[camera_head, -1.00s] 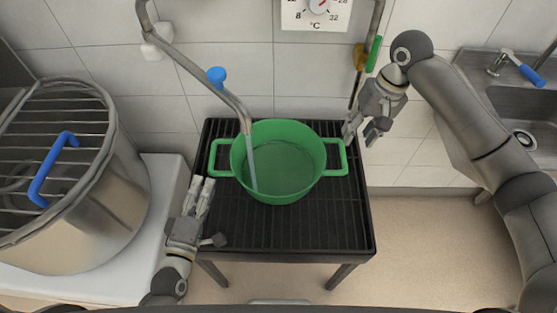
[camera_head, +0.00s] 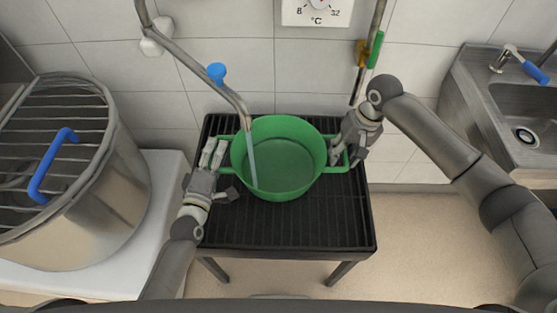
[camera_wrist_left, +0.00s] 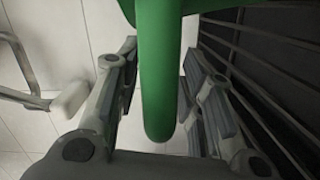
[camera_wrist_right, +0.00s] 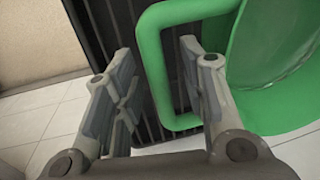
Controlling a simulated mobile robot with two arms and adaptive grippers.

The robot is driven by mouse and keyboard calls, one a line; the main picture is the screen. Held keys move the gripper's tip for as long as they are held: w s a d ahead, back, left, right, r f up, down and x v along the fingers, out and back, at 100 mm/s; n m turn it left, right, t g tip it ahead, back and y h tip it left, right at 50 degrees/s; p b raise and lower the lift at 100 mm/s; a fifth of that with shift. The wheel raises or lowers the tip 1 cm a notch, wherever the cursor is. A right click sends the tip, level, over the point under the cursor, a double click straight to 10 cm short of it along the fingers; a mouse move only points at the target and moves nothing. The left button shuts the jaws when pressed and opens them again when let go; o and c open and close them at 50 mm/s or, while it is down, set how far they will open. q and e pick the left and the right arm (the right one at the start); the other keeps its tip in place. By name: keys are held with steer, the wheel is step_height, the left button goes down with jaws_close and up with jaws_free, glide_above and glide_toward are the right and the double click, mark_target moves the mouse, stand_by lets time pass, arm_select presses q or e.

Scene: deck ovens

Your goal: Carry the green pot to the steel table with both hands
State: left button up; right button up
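The green pot (camera_head: 262,185) stands upright on a black slatted stand (camera_head: 300,225), under a metal spout. My left gripper (camera_head: 214,152) is at the pot's left handle. In the left wrist view the handle (camera_wrist_left: 158,80) lies between its open fingers, with gaps on both sides. My right gripper (camera_head: 339,156) is at the right handle. In the right wrist view the handle loop (camera_wrist_right: 152,65) lies between its open fingers, apart from the left finger and close to the right one. I cannot make out a steel table in these views.
A large steel kettle (camera_head: 115,200) with a grid top and blue handle stands at the left. A steel sink (camera_head: 530,110) is at the right. The spout pipe (camera_head: 205,80) reaches down over the pot. Bare floor (camera_head: 430,235) shows right of the stand.

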arm_select(q)
steer(key=shift+w, duration=0.1)
steer(key=shift+c, duration=0.3)
arm_select(e)
steer(key=shift+c, duration=0.4)
arm_select(q)
jaws_close()
arm_select(e)
jaws_close()
arm_select(q)
steer(key=shift+r, duration=0.1)
